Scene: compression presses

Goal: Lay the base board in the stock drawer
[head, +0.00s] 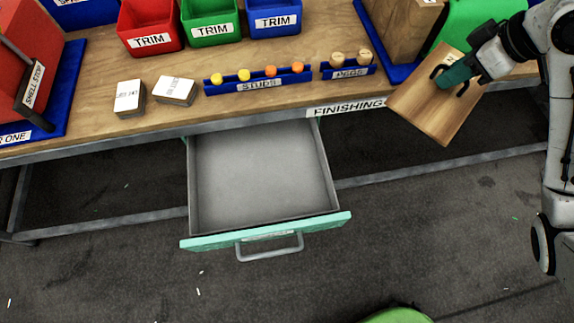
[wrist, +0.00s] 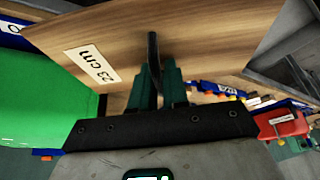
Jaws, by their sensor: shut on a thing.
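A flat wooden board (head: 428,108) hangs tilted at the right of the head view, over the front edge of the bench. It carries a label reading "23 cm" (wrist: 92,64) in the wrist view. My gripper (head: 450,78) has teal fingers and is shut on a dark handle (wrist: 153,50) on the board's face. The stock drawer (head: 262,180) is pulled open below the bench, left of the board. It is grey inside and empty, with a teal front and a grey bar handle (head: 270,247). The drawer's label is too small to read.
The wooden bench (head: 80,105) holds red, green and blue trim bins (head: 212,25), a studs rack (head: 258,82), a pegs rack (head: 347,70) and two labelled stacks (head: 130,97). A green block (head: 475,25) stands behind the board. Space above the drawer is clear.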

